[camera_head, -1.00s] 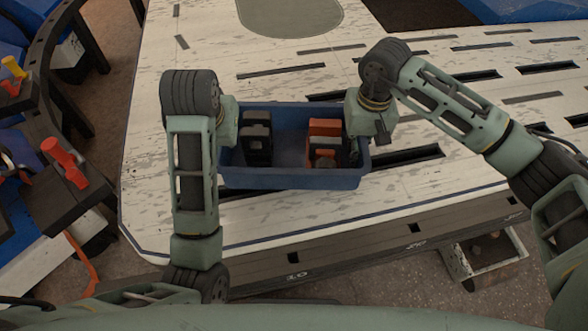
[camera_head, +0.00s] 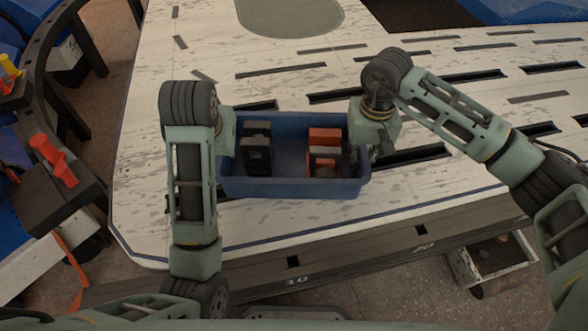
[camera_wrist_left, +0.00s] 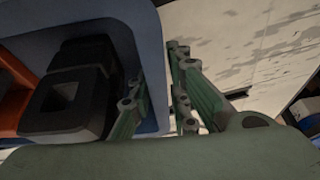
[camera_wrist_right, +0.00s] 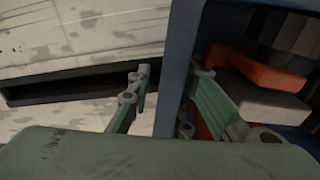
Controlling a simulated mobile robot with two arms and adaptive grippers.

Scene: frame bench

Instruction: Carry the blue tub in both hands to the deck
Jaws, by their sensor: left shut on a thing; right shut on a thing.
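The blue tub (camera_head: 292,187) is held over the white slotted bench top (camera_head: 330,225); I cannot tell how large the gap below it is. My left gripper (camera_wrist_left: 160,95) is shut on the tub's left wall, one finger inside and one outside. My right gripper (camera_wrist_right: 167,95) is shut on the right wall in the same way. In the head view, my wrists hide most of both fingers. The tub looks about level. Black blocks (camera_head: 257,145) lie in its left part, and orange blocks (camera_head: 323,140) and grey parts in its right part.
A grey-green patch (camera_head: 290,15) marks the far bench top. Long dark slots (camera_head: 280,70) cross the surface. A dark block with a red handle (camera_head: 55,160) stands left of the bench. A framed box (camera_head: 490,262) sits below the front edge at the right.

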